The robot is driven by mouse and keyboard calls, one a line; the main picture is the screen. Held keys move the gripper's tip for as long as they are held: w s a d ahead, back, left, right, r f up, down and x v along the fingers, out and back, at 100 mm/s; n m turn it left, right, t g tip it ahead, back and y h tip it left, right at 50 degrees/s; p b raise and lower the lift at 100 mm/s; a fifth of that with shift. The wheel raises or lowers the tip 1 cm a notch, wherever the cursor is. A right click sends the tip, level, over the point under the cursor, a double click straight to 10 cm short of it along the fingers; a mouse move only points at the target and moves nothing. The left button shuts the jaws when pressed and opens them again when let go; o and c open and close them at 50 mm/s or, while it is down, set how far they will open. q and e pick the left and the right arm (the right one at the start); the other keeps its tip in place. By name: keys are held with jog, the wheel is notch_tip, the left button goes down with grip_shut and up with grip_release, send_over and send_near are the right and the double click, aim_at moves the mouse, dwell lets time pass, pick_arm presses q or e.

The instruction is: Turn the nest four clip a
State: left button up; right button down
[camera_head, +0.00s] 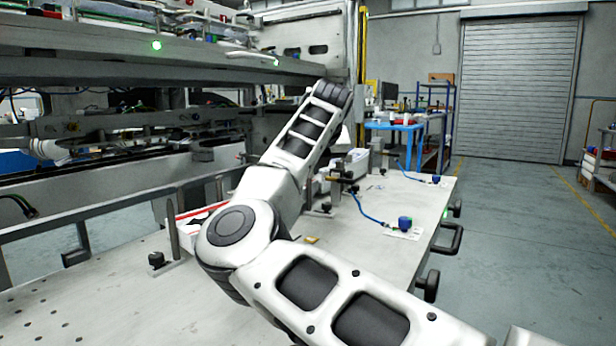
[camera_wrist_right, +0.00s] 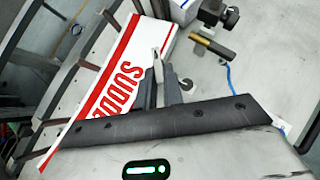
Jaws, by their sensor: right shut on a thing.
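My right gripper (camera_wrist_right: 160,62) shows in the right wrist view, with its grey fingers close together at the edge of a white label stack with red stripes and red letters (camera_wrist_right: 118,70). They are shut on a small clip, which is mostly hidden between the fingertips. I cannot read a nest number there. In the head view my right arm crosses the table and hides its own gripper; part of the red-and-white stack (camera_head: 190,215) shows behind the arm. My left gripper is in neither view.
A brass cylinder (camera_wrist_right: 212,45) and a black knob (camera_wrist_right: 229,17) are close to the right of the gripper. On the table (camera_head: 110,300) stand a black-topped post (camera_head: 156,262) and a blue knob (camera_head: 405,223) with a blue cable. A rail runs along the left.

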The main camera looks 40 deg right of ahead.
jog(key=d+n+y, duration=0.1)
jog(key=n+y, duration=0.1)
jog(key=n, duration=0.1)
jog(key=d+n+y+p, duration=0.1)
jog(key=n+y, duration=0.4)
jog(key=n, duration=0.2)
jog(key=shift+s+d+r+t+y, duration=0.1)
jog(key=shift+s+d+t+y, duration=0.1)
jog(key=shift+d+t+y, duration=0.15)
pick_arm(q)
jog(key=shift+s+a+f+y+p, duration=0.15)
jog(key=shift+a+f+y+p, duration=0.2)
jog(key=shift+p, duration=0.15)
pick_arm(e)
jog(key=shift+d+n+y, duration=0.15)
jog(key=shift+n+y, duration=0.1)
jog(key=shift+n, duration=0.25)
jog(key=shift+w, duration=0.1)
jog(key=c, duration=1.5)
grip_release()
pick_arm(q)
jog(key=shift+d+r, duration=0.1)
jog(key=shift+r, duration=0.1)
